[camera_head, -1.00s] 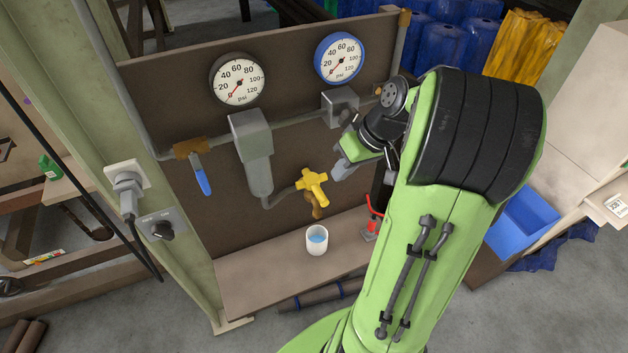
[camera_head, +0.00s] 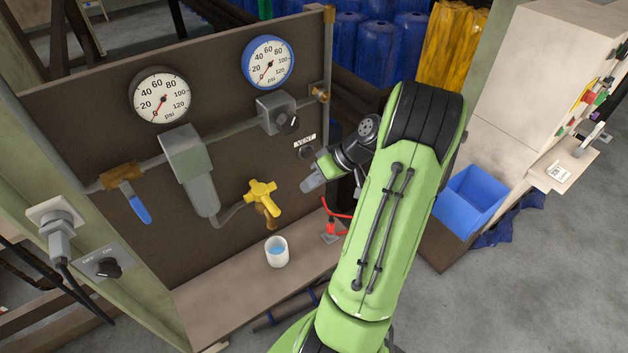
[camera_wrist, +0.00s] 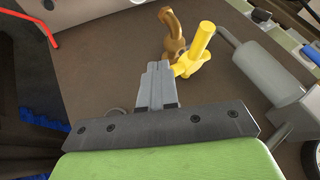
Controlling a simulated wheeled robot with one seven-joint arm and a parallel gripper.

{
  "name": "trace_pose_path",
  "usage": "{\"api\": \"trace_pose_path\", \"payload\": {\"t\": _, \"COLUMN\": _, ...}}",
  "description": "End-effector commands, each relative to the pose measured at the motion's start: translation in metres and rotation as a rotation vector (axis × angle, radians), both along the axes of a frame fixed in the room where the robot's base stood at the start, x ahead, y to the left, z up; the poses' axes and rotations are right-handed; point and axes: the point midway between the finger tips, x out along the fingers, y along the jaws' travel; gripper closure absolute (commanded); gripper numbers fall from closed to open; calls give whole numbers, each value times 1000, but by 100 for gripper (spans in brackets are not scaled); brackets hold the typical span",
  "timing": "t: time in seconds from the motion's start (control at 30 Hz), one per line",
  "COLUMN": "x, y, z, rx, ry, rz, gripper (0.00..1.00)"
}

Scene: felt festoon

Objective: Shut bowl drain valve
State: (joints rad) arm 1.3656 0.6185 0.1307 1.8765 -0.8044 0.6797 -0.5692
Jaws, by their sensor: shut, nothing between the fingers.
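The bowl drain valve has a yellow cross-shaped handle (camera_head: 260,194) on a brass spout, below and to the right of the grey filter bowl (camera_head: 190,170). My gripper (camera_head: 308,186) is shut and empty, a short way right of the yellow handle in the head view. In the wrist view the shut fingers (camera_wrist: 158,72) point toward the yellow handle (camera_wrist: 196,52), with their tips close beside its arm. I cannot tell whether they touch. The brass spout (camera_wrist: 172,28) shows behind it.
A white cup (camera_head: 277,252) with blue liquid stands on the shelf below the spout. A blue-handled lever valve (camera_head: 138,208), two gauges (camera_head: 160,97) reading near zero, a grey regulator (camera_head: 278,112) and a red-handled item (camera_head: 331,227) are around. A blue bin (camera_head: 472,200) stands at right.

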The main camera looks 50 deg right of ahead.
Motion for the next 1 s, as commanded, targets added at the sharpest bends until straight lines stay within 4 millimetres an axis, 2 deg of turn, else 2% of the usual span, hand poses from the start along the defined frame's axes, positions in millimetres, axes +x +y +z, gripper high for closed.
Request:
{"api": "trace_pose_path", "payload": {"t": 0.03, "x": 6, "y": 5, "z": -11, "rx": 4, "ry": 0, "rz": 3, "gripper": 100}}
{"api": "trace_pose_path", "payload": {"t": 0.2, "x": 26, "y": 19, "z": -39, "rx": 4, "ry": 0, "rz": 4, "gripper": 100}}
{"api": "trace_pose_path", "payload": {"t": 0.33, "x": 33, "y": 40, "z": -32, "rx": -1, "ry": 0, "rz": 4, "gripper": 100}}
{"api": "trace_pose_path", "payload": {"t": 0.5, "x": 37, "y": 53, "z": -29, "rx": -1, "ry": 1, "rz": 0, "gripper": 100}}
{"api": "trace_pose_path", "payload": {"t": 1.0, "x": 39, "y": 58, "z": -30, "rx": 0, "ry": 1, "rz": -9, "gripper": 100}}
